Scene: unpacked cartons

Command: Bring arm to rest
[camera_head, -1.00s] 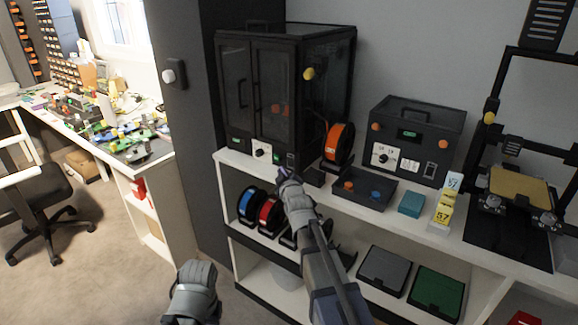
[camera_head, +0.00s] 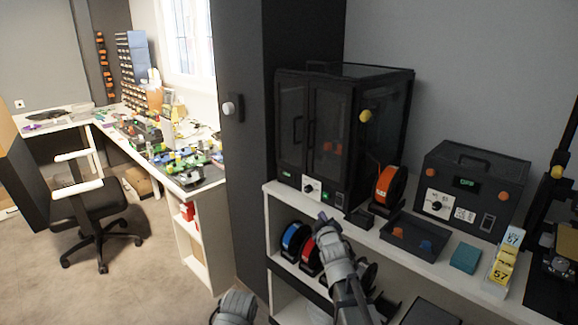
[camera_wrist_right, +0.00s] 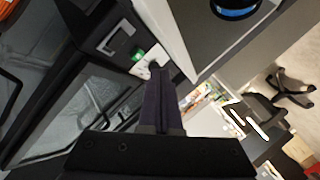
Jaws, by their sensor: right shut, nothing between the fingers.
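My right arm reaches up from the bottom of the head view, and its gripper (camera_head: 324,219) is at the front edge of the white shelf, below the black cabinet with glass doors. In the right wrist view the dark fingers (camera_wrist_right: 160,100) are together with nothing between them. Behind them are the cabinet front, a small green light and a white dial panel. A grey rounded part of my left arm shows at the bottom of the head view; its gripper is not visible.
The white shelf (camera_head: 372,226) carries the cabinet (camera_head: 318,130), an orange spool (camera_head: 390,186), a dark tray (camera_head: 414,237) and a control box (camera_head: 470,188). Blue and red spools sit below. A cluttered workbench and an office chair (camera_head: 95,205) stand left, with open carpet in front.

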